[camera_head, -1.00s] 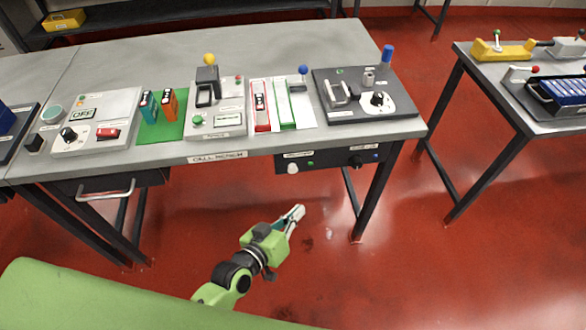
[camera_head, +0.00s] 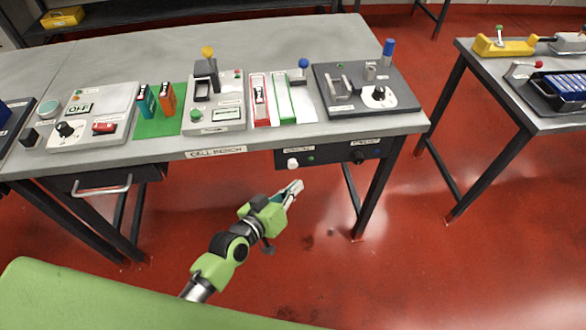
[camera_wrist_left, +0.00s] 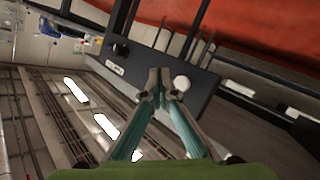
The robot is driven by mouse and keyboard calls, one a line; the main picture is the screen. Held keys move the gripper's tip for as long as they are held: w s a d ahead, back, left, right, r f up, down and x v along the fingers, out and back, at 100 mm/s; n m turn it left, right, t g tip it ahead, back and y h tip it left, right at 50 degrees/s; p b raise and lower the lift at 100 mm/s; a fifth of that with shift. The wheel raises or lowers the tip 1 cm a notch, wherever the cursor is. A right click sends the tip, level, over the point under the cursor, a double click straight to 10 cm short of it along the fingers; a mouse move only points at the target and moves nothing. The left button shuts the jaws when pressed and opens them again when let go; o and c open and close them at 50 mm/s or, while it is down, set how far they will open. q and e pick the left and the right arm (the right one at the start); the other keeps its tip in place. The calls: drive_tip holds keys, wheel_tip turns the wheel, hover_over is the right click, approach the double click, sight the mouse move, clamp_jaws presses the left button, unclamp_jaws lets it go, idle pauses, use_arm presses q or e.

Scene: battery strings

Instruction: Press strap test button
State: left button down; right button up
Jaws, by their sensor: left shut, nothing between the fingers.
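A dark panel (camera_head: 330,155) hangs under the front edge of the bench. It carries a white round button (camera_head: 292,163) at its left end, under a small label too small to read, so I cannot confirm which control is the strap test button. My left gripper (camera_head: 294,188) is shut and empty, just below and in front of the white button, apparently not touching it. In the left wrist view the shut fingertips (camera_wrist_left: 159,78) point at the panel (camera_wrist_left: 180,110), with the white button (camera_wrist_left: 181,82) just right of them. My right gripper is not in view.
The panel also has a small green light or button (camera_head: 311,157) and a black knob (camera_head: 358,157). The bench (camera_head: 255,150) holds several devices above. A drawer handle (camera_head: 103,187) sticks out at left. The floor (camera_head: 440,270) at right is clear.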

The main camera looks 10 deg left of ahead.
sight(293, 165)
use_arm(q)
drive_tip(key=shift+w+a, duration=0.3)
drive_tip(key=shift+w, duration=0.5)
drive_tip(key=shift+w+a, duration=0.25)
drive_tip(key=shift+w, duration=0.55)
drive_tip(key=shift+w+a+b, duration=0.1)
drive_tip(key=shift+w+b, duration=0.2)
drive_tip(key=shift+w, duration=0.1)
drive_tip(key=shift+w+a, duration=0.25)
drive_tip(key=shift+w, duration=0.35)
idle(1.1)
drive_tip(key=shift+s+r, duration=0.1)
drive_tip(key=shift+s+d+p, duration=0.35)
drive_tip(key=shift+s+p, duration=0.1)
drive_tip(key=shift+s, duration=0.45)
